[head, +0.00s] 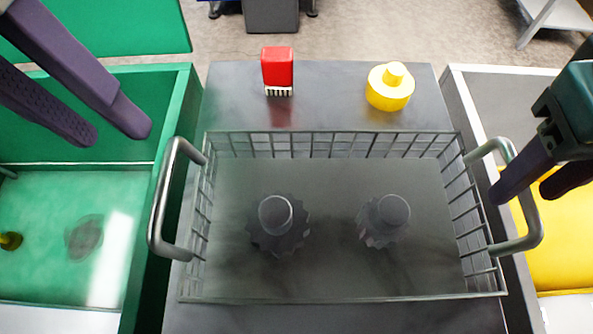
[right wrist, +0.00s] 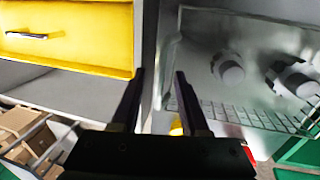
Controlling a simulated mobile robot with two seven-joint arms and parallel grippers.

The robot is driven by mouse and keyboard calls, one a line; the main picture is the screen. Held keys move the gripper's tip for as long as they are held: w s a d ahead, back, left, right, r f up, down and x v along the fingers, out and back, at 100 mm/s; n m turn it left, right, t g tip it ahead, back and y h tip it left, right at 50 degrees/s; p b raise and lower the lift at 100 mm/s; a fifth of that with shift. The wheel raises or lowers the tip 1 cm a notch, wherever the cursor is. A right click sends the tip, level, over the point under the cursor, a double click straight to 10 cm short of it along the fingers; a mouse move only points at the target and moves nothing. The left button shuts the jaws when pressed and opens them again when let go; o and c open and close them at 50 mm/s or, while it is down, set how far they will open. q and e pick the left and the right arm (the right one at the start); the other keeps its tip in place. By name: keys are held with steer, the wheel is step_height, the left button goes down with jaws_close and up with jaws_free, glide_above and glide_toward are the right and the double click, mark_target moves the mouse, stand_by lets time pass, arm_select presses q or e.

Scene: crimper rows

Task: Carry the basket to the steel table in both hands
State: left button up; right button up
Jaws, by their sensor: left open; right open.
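The wire basket (head: 325,298) stands upright on a grey surface (head: 325,85), with two dark toothed parts (head: 278,222) (head: 383,220) inside. It has a left handle (head: 160,205) and a right handle (head: 530,215). My left gripper (head: 118,135) is open and empty, up and to the left of the left handle, apart from it. My right gripper (head: 522,195) is open, its fingers on either side of the right handle in the head view. The right wrist view shows its fingers (right wrist: 158,75) beside the basket (right wrist: 215,110). I cannot tell which surface is the steel table.
A red brush-like block (head: 277,68) and a yellow round piece (head: 390,88) sit behind the basket. A green bin (head: 120,180) adjoins on the left. A pale grey stand (head: 560,15) is at the far right.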

step_height(320, 180, up, 10)
steer(key=a, duration=0.2)
steer(key=shift+f, duration=0.2)
